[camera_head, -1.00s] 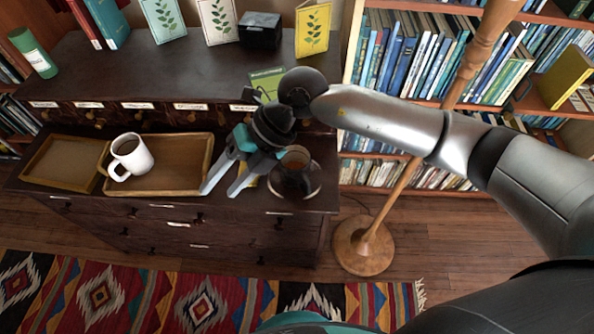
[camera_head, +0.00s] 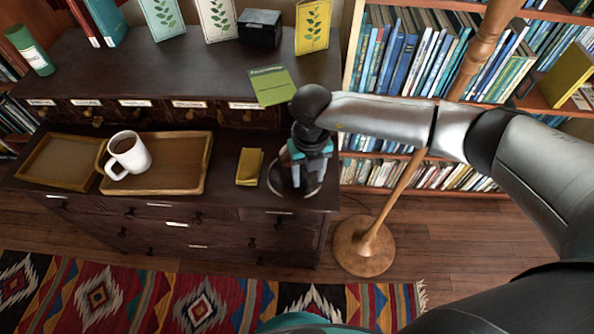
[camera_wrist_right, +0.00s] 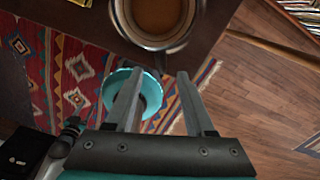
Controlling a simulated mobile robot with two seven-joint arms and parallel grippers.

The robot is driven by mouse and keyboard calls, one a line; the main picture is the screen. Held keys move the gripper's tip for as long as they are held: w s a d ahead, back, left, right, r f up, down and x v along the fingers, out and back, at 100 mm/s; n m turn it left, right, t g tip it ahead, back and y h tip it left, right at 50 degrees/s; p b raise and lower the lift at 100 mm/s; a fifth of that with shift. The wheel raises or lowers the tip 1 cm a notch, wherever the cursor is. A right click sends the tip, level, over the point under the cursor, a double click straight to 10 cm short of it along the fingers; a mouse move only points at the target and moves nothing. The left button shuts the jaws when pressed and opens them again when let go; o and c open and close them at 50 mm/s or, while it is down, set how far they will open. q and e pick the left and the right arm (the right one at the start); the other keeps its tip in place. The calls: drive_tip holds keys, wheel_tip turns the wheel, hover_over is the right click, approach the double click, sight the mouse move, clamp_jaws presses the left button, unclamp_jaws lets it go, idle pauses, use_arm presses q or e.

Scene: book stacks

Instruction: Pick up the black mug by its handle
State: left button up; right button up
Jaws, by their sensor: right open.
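The black mug (camera_head: 279,181) stands at the right end of the dark dresser top, mostly hidden behind my right gripper (camera_head: 298,188) in the head view. In the right wrist view the mug (camera_wrist_right: 158,15) is cut off by the top edge, with its round rim and brown contents showing.
A white mug (camera_head: 130,155) sits on a wooden tray (camera_head: 205,165) to the left. A yellow book (camera_head: 250,167) lies between tray and black mug. A green card (camera_head: 272,85) is on the upper ledge. A wooden lamp pole (camera_head: 390,195) stands right of the dresser.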

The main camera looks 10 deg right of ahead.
sight(309, 184)
drive_tip(key=shift+d+f+b, duration=0.15)
drive_tip(key=shift+f+b, duration=0.45)
drive_tip(key=shift+f, duration=2.15)
clamp_jaws()
